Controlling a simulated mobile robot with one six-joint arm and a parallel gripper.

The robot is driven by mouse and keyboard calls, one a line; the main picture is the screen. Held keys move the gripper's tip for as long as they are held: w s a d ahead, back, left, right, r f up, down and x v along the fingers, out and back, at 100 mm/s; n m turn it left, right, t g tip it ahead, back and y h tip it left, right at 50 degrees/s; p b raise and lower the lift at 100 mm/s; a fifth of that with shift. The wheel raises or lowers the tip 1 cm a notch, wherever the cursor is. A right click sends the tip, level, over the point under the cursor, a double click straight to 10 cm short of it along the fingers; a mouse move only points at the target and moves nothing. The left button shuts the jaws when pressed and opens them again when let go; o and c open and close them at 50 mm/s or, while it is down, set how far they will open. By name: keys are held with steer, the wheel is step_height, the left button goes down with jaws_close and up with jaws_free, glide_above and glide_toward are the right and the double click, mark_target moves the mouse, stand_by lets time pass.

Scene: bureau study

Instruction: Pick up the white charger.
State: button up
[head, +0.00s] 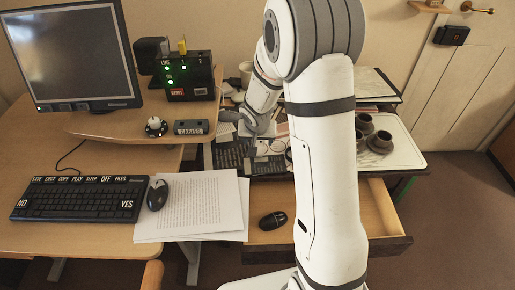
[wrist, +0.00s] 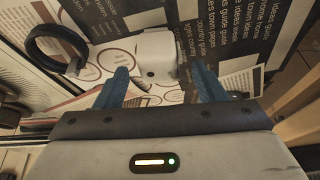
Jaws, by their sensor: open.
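The white charger (wrist: 150,57) lies on printed papers in the wrist view, a small rounded block with a dark spot on its near face. My gripper (wrist: 160,72) is open, with its two blue fingers pointing towards the charger, one on each side of its near part. I cannot tell whether either finger touches it. In the head view my gripper (head: 262,146) is low over the cluttered side table, partly hidden by my arm. I cannot make out the charger there.
A dark ring-shaped thing (wrist: 57,48) stands left of the charger. Dark printed sheets (wrist: 220,35) lie around it. A tray (head: 412,150) with dark cups is at right. An open drawer (head: 375,210) below holds a black mouse (head: 273,220). The desk with monitor (head: 75,50) and keyboard (head: 80,198) is at left.

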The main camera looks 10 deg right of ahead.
mark_target(258, 142)
steer(key=b+x, duration=0.1)
steer(key=x, duration=0.3)
steer(key=shift+d+f, duration=0.1)
steer(key=shift+f, duration=0.3)
steer(key=c, duration=1.1)
steer(key=shift+r, duration=0.1)
